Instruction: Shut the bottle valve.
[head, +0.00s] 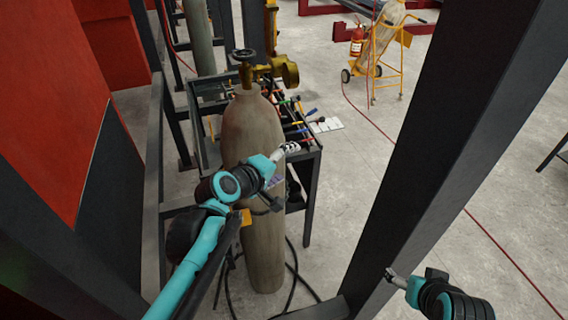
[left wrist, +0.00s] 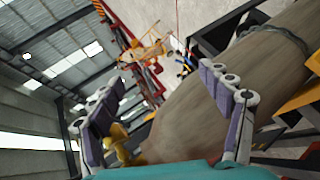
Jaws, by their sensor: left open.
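A tall grey-brown gas bottle (head: 252,130) stands upright in the middle of the head view. On its top is a brass valve (head: 262,72) with a dark round handwheel (head: 243,55). My left gripper (head: 291,148) is open and empty, in front of the bottle's right side and well below the valve. In the left wrist view the bottle (left wrist: 175,115) runs diagonally behind the spread left fingers (left wrist: 160,90); brass parts (left wrist: 122,150) show low at the left, partly hidden by a finger. My right gripper (head: 392,275) is at the lower right, too small to read.
A dark tool cart (head: 312,160) with several tools stands behind the bottle. A dark slanted post (head: 440,130) separates my arms, and dark frame bars stand at left. A yellow trolley (head: 378,65) with a fire extinguisher (head: 357,42) stands farther back. Black hose lies around the bottle's base.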

